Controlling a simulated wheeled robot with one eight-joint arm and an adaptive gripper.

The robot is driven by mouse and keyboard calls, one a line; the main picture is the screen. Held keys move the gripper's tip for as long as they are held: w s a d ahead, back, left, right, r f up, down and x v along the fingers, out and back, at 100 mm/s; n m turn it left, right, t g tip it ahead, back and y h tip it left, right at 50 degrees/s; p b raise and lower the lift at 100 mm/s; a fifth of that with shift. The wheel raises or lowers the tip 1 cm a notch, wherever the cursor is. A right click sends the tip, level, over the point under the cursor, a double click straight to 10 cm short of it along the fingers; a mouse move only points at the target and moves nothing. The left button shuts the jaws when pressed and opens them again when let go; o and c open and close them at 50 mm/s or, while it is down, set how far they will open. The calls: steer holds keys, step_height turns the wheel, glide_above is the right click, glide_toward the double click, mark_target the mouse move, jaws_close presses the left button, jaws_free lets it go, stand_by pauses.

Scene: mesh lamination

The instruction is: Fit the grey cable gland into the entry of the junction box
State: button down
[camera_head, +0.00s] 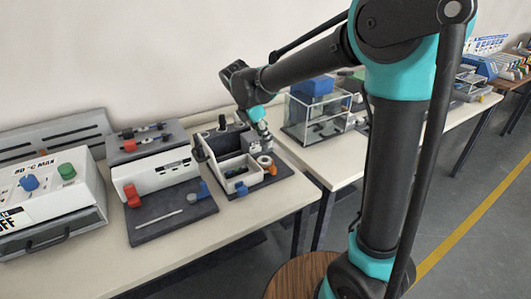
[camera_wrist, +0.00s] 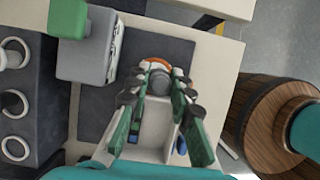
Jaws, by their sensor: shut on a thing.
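My gripper (camera_head: 264,132) is above the right part of the small dark workstation in the head view. In the wrist view its green-sided fingers (camera_wrist: 158,88) are shut on the small, round grey cable gland (camera_wrist: 160,82). The white open-topped junction box (camera_wrist: 155,128) lies below and between the fingers; it also shows in the head view (camera_head: 236,185). The gland appears above the far end of the box in the wrist view. The fingers partly hide the gland and the box's entry, so I cannot tell whether they touch.
An orange part (camera_head: 272,169) and a blue part (camera_head: 241,188) stand by the box on the dark mat (camera_head: 262,184). A grey block with a green top (camera_wrist: 85,45) is close by in the wrist view. A clear-walled case (camera_head: 305,130) stands to the right.

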mark_target(264, 150)
steer(key=shift+f, duration=3.35)
steer(key=shift+f, duration=0.1)
steer(key=c, duration=1.3)
jaws_free()
steer(key=shift+c, duration=0.2)
